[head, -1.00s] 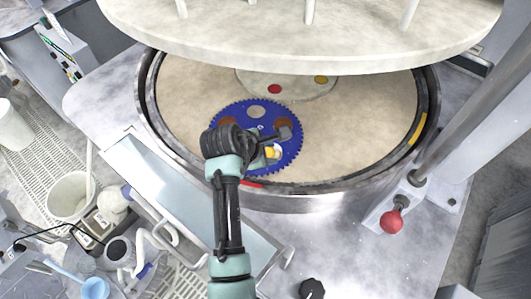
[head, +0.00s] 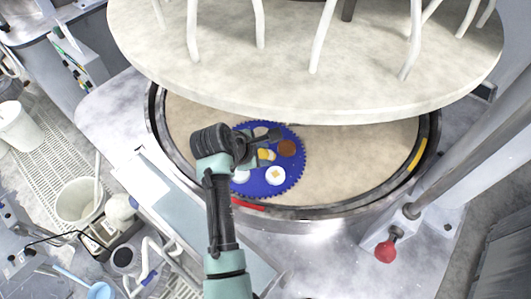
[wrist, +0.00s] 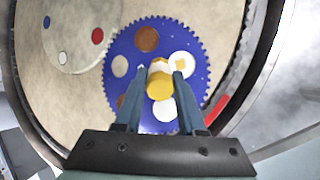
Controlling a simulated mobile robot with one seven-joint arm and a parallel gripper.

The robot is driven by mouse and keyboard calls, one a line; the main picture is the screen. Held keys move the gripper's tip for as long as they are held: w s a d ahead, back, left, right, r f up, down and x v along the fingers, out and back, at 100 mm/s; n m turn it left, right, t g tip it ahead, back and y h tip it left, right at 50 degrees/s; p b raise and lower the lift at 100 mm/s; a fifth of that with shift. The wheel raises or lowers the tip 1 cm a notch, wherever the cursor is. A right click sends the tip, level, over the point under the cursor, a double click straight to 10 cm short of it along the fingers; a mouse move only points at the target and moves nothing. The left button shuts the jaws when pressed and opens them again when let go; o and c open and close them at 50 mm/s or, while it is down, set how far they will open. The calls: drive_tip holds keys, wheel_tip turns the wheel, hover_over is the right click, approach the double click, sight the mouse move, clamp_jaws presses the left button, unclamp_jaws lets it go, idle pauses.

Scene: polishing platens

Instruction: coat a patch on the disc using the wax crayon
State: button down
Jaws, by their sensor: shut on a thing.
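My gripper (wrist: 160,78) is shut on the wax crayon (wrist: 160,86), a short yellow stub with a pale end, between its two blue fingers. The crayon also shows in the head view (head: 264,154). It is over the middle of a blue toothed carrier (wrist: 199,95). A white disc (wrist: 187,73) with a small yellowish square patch (wrist: 181,63) sits in the carrier, just right of the crayon in the wrist view. In the head view this disc (head: 271,182) is below and right of the gripper (head: 268,140). I cannot tell whether the crayon touches anything.
The carrier holds other white discs (wrist: 165,109) and brown discs (wrist: 147,39). It lies on a beige lower platen (head: 345,160) inside a dark rim (head: 330,212). A large upper platen (head: 300,85) hangs over the back. A red knob (head: 385,252) stands right.

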drive_tip(key=shift+a+r+p, duration=0.1)
drive_tip(key=shift+r+p, duration=0.2)
drive_tip(key=shift+r, duration=0.6)
drive_tip(key=shift+s+r, duration=0.1)
drive_tip(key=shift+r, duration=0.2)
drive_tip(key=shift+f, duration=0.1)
